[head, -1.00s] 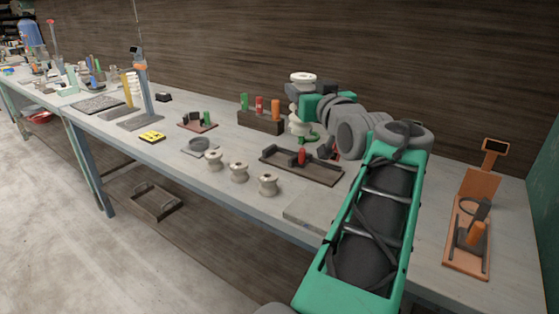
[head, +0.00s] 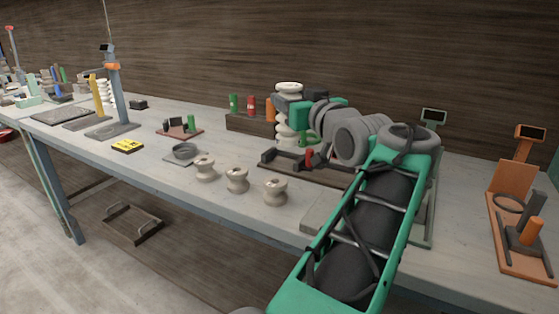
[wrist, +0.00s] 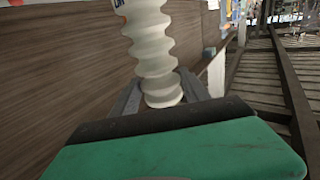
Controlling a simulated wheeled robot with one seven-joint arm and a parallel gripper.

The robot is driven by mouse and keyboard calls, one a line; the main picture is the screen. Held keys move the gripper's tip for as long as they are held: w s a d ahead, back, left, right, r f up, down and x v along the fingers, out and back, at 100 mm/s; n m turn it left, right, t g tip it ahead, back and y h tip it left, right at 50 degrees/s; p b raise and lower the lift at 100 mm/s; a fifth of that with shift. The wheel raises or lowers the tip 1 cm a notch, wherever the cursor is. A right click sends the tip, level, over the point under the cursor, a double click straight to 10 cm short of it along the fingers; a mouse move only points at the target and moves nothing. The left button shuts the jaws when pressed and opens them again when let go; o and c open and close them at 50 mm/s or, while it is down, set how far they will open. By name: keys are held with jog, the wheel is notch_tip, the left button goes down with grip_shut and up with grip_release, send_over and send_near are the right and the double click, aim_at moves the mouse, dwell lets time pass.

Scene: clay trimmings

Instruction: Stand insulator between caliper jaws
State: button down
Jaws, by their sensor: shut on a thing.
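A white ribbed insulator (head: 288,135) is held upright by my gripper (head: 291,112), in front of the back wall. In the wrist view the insulator (wrist: 152,45) stands between the two grey fingers of my gripper (wrist: 158,88), which are shut on its lower ribs there. A dark fixture (head: 268,160) with upright blocks and a red part lies on the bench below and in front of it. Stands with small displays show at left, a grey-blue one (head: 117,90), and at right, an orange one (head: 515,190). I cannot tell which thing is the caliper; my arm hides part of the bench.
Three cream spools (head: 237,180) stand along the bench's front edge. A dark rack (head: 247,123) with green, red and orange cylinders is at the back. A green-framed display (head: 433,116) stands behind my arm.

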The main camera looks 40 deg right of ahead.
jog(key=w+d+f+b, duration=0.3)
jog(key=w+d+f, duration=0.5)
jog(key=w+f, duration=0.2)
notch_tip(320, 180, down, 2)
jog(key=shift+d+f, duration=0.1)
jog(key=shift+d, duration=0.2)
jog(key=shift+f, duration=0.25)
jog(key=c, duration=0.5)
grip_release()
